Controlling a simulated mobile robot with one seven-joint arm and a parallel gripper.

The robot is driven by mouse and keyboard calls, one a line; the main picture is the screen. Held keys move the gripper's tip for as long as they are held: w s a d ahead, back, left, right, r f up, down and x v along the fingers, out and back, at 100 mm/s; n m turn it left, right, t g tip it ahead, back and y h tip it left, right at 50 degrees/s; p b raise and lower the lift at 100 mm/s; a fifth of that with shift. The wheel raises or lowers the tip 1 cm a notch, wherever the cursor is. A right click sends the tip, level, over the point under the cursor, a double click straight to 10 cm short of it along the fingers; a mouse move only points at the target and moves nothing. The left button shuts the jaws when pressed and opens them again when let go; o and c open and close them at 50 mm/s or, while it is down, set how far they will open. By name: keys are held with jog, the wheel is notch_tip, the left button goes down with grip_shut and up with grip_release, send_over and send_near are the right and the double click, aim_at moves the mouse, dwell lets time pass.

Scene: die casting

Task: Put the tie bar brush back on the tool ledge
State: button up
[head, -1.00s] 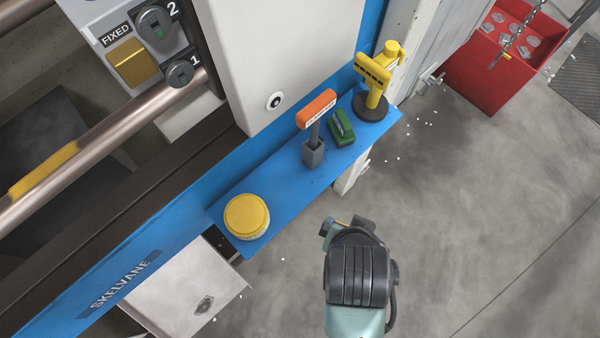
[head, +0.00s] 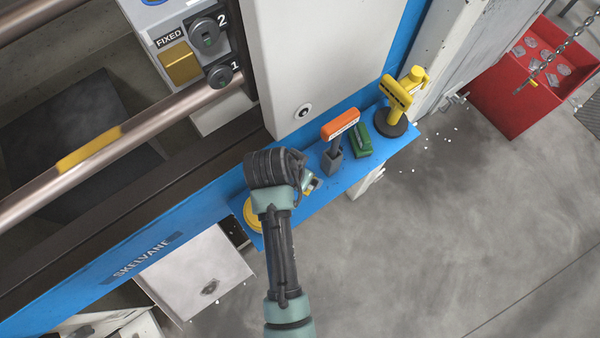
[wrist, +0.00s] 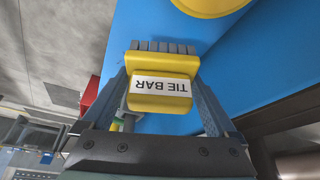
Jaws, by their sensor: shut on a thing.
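The tie bar brush (wrist: 160,90) is a yellow block with a white "TIE BAR" label and grey bristles. It sits between the two fingers of my gripper (wrist: 162,98), which is shut on it. In the wrist view the bristles point toward the blue tool ledge (wrist: 145,22); I cannot tell whether they touch it. In the head view my wrist is over the left part of the tool ledge (head: 352,177) and hides most of the gripper and the brush.
A round yellow tin (head: 251,215) on the ledge's left end is partly hidden by my arm; it also shows in the wrist view (wrist: 208,5). An orange-handled tool (head: 340,125), a green brush (head: 359,141) and a yellow tool (head: 396,96) stand to the right. A red bin (head: 510,95) is beyond.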

notch_tip(320, 180, down, 3)
jog(key=shift+f+p, duration=0.15)
jog(key=shift+p, duration=0.25)
jog(key=shift+w+a+f, duration=0.1)
jog(key=shift+f, duration=0.2)
jog(key=shift+f, duration=0.2)
jog(key=o, duration=0.8)
jog(key=shift+r, duration=0.15)
jog(key=v, duration=1.2)
jog(key=shift+w+r, duration=0.1)
